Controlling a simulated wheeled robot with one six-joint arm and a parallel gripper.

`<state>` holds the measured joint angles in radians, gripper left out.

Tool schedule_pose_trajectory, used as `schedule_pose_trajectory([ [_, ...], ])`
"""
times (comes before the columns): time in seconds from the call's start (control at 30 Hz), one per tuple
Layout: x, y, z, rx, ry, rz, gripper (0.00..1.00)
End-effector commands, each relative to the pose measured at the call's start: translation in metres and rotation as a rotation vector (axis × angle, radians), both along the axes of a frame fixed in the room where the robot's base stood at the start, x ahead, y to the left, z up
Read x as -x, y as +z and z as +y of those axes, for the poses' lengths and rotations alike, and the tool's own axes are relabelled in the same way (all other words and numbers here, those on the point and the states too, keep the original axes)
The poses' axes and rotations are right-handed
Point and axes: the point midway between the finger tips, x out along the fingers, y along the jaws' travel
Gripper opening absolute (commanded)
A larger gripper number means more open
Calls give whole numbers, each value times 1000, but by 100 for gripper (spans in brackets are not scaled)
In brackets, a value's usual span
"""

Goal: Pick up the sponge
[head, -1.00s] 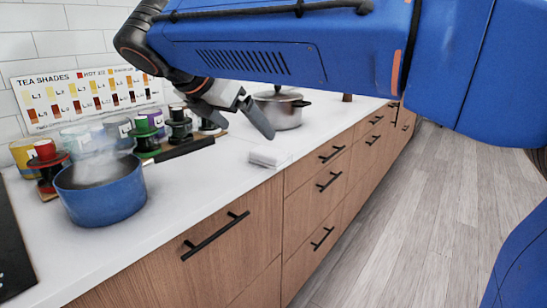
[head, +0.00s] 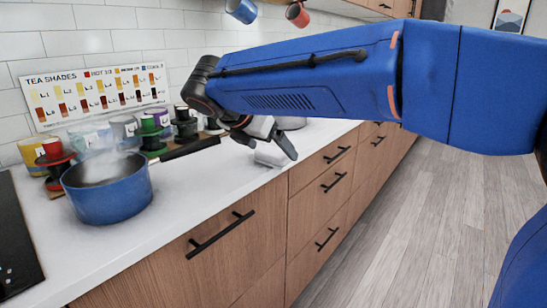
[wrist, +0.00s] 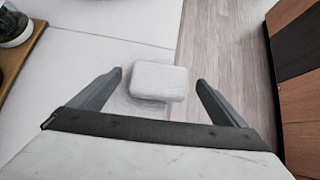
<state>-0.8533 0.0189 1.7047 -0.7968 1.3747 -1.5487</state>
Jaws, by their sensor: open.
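The sponge (wrist: 158,81) is a small white block near the front edge of the white counter. In the wrist view it lies between and slightly ahead of the two fingertips of my gripper (wrist: 158,76), with a gap on each side. In the head view the sponge (head: 270,157) is partly hidden by my gripper (head: 268,145), which is low over the counter beside it. My gripper is open and empty.
A steaming blue pot (head: 107,188) stands at the left, its dark handle (head: 188,150) pointing toward my gripper. A metal pot (head: 291,123) is behind my gripper. Wooden drawers (head: 235,235) lie below the counter edge.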

Motion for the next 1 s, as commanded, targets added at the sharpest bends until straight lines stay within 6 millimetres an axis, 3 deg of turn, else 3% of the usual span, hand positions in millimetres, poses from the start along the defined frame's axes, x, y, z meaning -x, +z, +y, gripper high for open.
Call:
schedule_pose_trajectory([
  [0.2, -16, -19, -11, 2, -2, 1, 96],
  [0.43, -18, -20, -11, 1, -1, 0, 96],
  [0.63, -18, -20, -11, 1, -1, 0, 52],
  [1.0, -18, -15, -11, 1, -1, -1, 52],
])
